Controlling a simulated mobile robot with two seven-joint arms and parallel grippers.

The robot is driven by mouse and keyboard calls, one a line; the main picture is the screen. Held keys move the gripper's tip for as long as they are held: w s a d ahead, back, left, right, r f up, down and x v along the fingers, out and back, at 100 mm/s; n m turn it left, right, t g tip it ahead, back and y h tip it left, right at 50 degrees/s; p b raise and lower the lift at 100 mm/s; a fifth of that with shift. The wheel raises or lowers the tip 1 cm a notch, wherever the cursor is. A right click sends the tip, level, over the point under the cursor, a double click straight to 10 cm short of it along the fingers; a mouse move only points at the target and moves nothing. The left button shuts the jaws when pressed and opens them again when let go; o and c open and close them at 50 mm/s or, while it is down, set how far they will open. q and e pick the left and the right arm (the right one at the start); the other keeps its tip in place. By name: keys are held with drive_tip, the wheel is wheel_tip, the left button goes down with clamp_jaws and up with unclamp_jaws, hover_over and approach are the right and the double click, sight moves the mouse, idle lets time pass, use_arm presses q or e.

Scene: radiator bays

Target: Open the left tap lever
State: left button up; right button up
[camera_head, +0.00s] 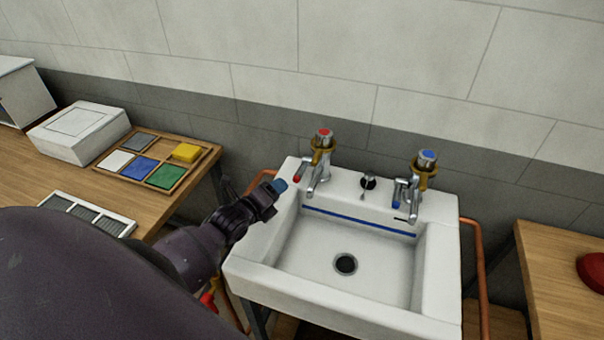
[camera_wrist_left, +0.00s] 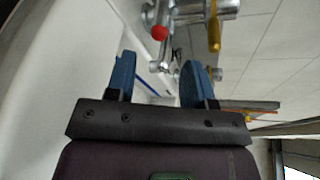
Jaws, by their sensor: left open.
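The left tap (camera_head: 321,160) is chrome with a brass-coloured collar and a red top. Its lever (camera_head: 300,172) ends in a red tip, which also shows in the left wrist view (camera_wrist_left: 159,33). The right tap (camera_head: 420,175) has a blue top and a blue-tipped lever. My left gripper (camera_head: 279,186) is at the left rim of the white sink (camera_head: 250,268), left of the left tap and apart from it. In the left wrist view its two blue fingers are spread and empty (camera_wrist_left: 160,62), with the red tip beyond them. My right gripper is not in view.
A plug knob (camera_head: 368,181) stands between the taps. Copper pipes (camera_head: 479,270) run beside the sink. A left bench holds a white box (camera_head: 80,133) and a wooden tray (camera_head: 186,179) of coloured blocks. A red object (camera_head: 592,272) lies on the right bench. The basin is empty.

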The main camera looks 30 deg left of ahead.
sight(298, 172)
use_arm(q)
drive_tip(key=shift+m, duration=0.4)
drive_tip(key=shift+w, duration=0.2)
drive_tip(key=x, duration=1)
drive_tip(key=shift+w, duration=0.15)
clamp_jaws()
